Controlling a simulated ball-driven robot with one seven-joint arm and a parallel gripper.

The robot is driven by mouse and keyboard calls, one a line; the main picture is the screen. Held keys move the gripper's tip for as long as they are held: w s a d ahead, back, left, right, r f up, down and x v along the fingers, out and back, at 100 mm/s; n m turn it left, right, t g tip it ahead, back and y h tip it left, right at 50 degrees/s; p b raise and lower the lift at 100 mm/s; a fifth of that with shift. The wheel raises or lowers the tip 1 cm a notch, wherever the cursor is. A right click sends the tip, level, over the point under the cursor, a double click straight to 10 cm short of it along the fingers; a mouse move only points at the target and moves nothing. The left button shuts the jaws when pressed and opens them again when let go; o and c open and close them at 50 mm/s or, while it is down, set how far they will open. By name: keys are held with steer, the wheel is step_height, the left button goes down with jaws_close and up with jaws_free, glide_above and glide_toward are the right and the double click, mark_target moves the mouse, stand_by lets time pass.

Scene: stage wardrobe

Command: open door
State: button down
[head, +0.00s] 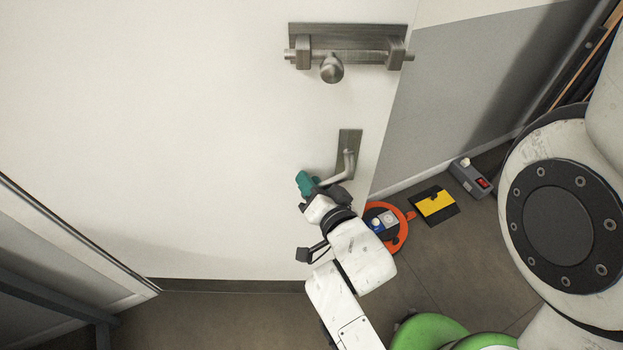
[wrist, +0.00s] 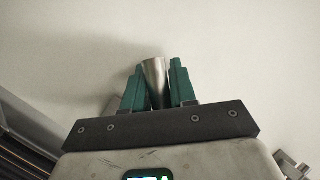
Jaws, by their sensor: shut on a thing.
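The door (head: 180,120) is a large white panel filling the left and middle of the head view. Its metal lever handle (head: 347,167) sits on a dark plate near the right edge. My gripper (head: 311,183), with teal fingers, is at the lever's left end. In the wrist view, the fingers of my gripper (wrist: 157,84) are shut on the handle (wrist: 154,72), one on each side. A sliding bolt (head: 350,56) with a round knob is mounted above the handle. The door looks closed; its latch is hidden.
On the floor right of the door lie an orange ring-shaped item (head: 402,232), a yellow-and-black item (head: 433,204) and a grey box with a red switch (head: 470,178). A grey wall (head: 470,90) stands to the right. Floor below the door looks clear.

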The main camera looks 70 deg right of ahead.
steer(key=shift+s+f, duration=0.1)
steer(key=c, duration=1)
jaws_free()
steer(key=shift+d, duration=0.1)
steer(key=shift+r, duration=0.2)
steer(key=shift+b+v, duration=1.05)
steer(key=shift+v, duration=4.3)
steer(key=shift+f, duration=0.1)
steer(key=shift+c, duration=0.5)
